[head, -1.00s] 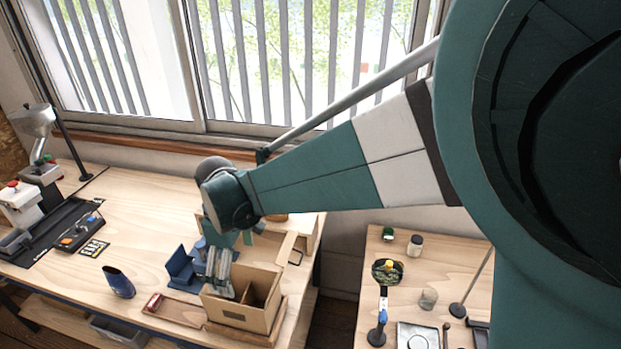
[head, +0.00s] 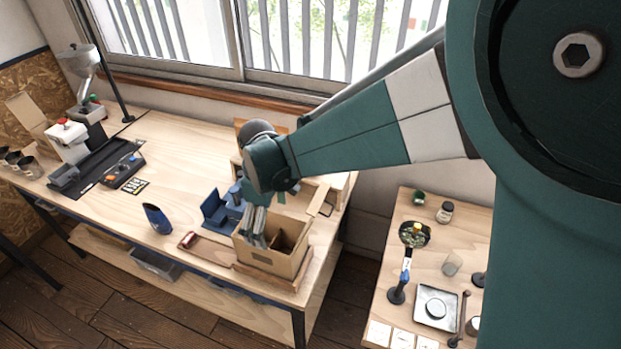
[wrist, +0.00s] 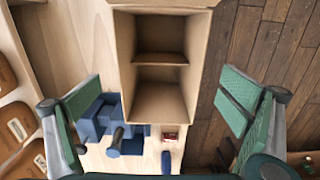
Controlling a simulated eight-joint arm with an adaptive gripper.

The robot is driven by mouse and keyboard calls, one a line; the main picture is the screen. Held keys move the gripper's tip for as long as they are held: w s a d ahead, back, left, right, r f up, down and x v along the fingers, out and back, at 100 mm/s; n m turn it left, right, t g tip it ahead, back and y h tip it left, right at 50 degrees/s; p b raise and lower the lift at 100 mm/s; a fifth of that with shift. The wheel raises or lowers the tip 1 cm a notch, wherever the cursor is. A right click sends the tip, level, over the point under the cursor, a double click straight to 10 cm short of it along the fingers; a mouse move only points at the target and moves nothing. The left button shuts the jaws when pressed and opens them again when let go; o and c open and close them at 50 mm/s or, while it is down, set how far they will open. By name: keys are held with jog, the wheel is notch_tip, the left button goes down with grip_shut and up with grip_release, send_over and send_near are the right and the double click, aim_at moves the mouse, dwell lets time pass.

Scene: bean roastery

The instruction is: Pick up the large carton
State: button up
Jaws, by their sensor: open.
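The large carton (head: 281,265) is an open-topped brown box with an inner divider, standing on a wooden board at the front right of the workbench. In the wrist view the carton (wrist: 187,78) lies between my spread fingers, with two empty compartments showing. My gripper (head: 258,228) is over the carton's left part in the head view. My gripper (wrist: 160,78) is open and holds nothing. One green-padded finger is on each side of the carton, with visible gaps. The head view does not show clearly how deep the fingers reach.
Blue blocky holders (head: 218,208) stand close left of the carton. A red-ended item lies in a shallow wooden tray (head: 208,248) beside it. A blue scoop (head: 157,218) stands farther left. The side table (head: 400,262) holds jars and a tray (head: 436,306). The bench's middle is clear.

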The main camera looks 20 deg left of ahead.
aim_at(272, 247)
dwell(0.3)
jog(key=shift+a+f, duration=0.2)
jog(key=shift+f, duration=2.45)
jog(key=shift+f, duration=0.2)
jog(key=c, duration=1.3)
